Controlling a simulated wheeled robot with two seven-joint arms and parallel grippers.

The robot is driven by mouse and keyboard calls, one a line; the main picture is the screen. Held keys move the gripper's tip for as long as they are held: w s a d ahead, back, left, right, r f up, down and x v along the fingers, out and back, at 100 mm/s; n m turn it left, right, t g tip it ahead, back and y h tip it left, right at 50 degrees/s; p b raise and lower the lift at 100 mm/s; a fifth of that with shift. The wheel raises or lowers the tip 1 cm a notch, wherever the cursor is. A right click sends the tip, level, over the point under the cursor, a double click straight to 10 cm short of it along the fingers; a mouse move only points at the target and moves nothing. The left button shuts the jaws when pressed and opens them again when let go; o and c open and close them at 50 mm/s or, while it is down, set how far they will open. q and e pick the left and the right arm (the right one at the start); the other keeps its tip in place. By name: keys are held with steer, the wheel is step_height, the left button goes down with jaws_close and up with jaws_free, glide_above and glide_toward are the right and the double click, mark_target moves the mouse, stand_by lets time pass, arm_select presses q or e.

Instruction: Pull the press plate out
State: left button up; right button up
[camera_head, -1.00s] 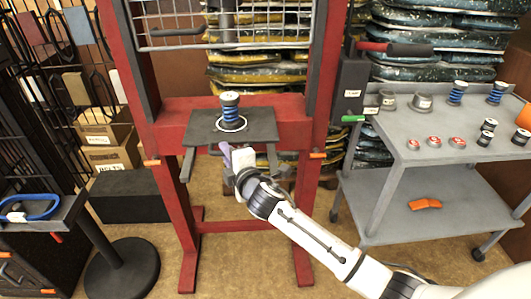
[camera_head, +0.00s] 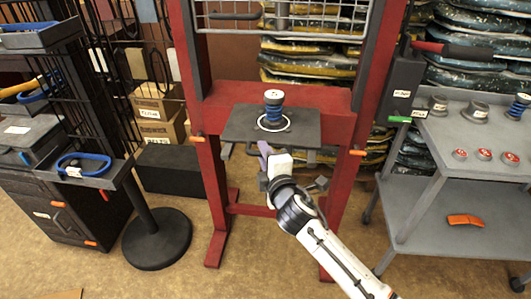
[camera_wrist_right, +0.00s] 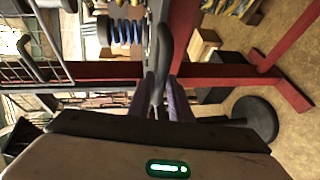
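The press plate (camera_head: 240,127) is a flat dark plate at the crossbeam of the red press frame (camera_head: 203,175), sticking out towards me. A blue spring with a white and dark top (camera_head: 273,105) stands upright on it, inside a white ring. My right gripper (camera_head: 265,153) is at the plate's front edge, a little left of its middle. In the right wrist view its two purple-grey fingers (camera_wrist_right: 160,88) lie on either side of the plate's dark handle (camera_wrist_right: 163,50), close against it. The handle is mostly hidden in the head view. My left gripper is out of view.
A grey trolley (camera_head: 428,205) with springs, rings and red-topped tins stands at the right. A dark stand with a tray and blue loop (camera_head: 82,166) is at the left. The press's wire guard (camera_head: 285,20) is above the plate. Open floor lies in front.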

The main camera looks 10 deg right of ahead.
steer(key=shift+o, duration=1.2)
steer(key=v, duration=1)
steer(key=shift+s, duration=0.2)
steer(key=s+d+f+m+g, duration=0.3)
steer(key=s+f+m, duration=0.5)
steer(key=s+f, duration=0.5)
steer(key=s+d+f+m+g, duration=0.4)
steer(key=s+f+m, duration=0.4)
steer(key=s+f, duration=0.5)
steer(key=shift+s+d+m, duration=0.3)
steer(key=shift+d+m, duration=0.05)
steer(key=shift+m, duration=0.05)
